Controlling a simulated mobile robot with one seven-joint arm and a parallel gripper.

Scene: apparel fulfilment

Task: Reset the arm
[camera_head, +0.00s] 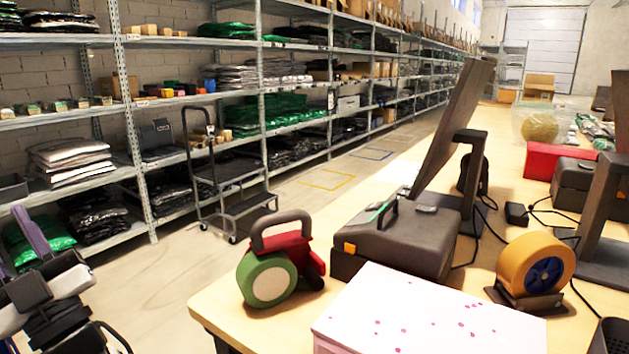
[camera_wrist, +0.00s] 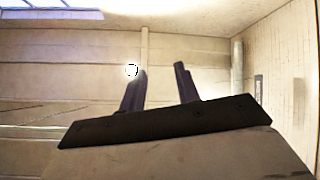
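My gripper (camera_wrist: 160,72) shows in the wrist view with its two dark fingers apart and nothing between them. Behind the fingers are only a plain wall and part of the ceiling, so the gripper is clear of objects there. In the head view, part of my arm shows at the lower left, beside the table and in front of the shelves. The fingertips cannot be made out in the head view.
A wooden table (camera_head: 215,309) fills the right. On it are a tape dispenser with green tape (camera_head: 268,282), a white box with pink spots (camera_head: 420,318), a dark printer-like device (camera_head: 400,240) and a yellow tape roll (camera_head: 536,262). Shelves (camera_head: 130,110) and a step ladder (camera_head: 225,185) stand left; floor between is open.

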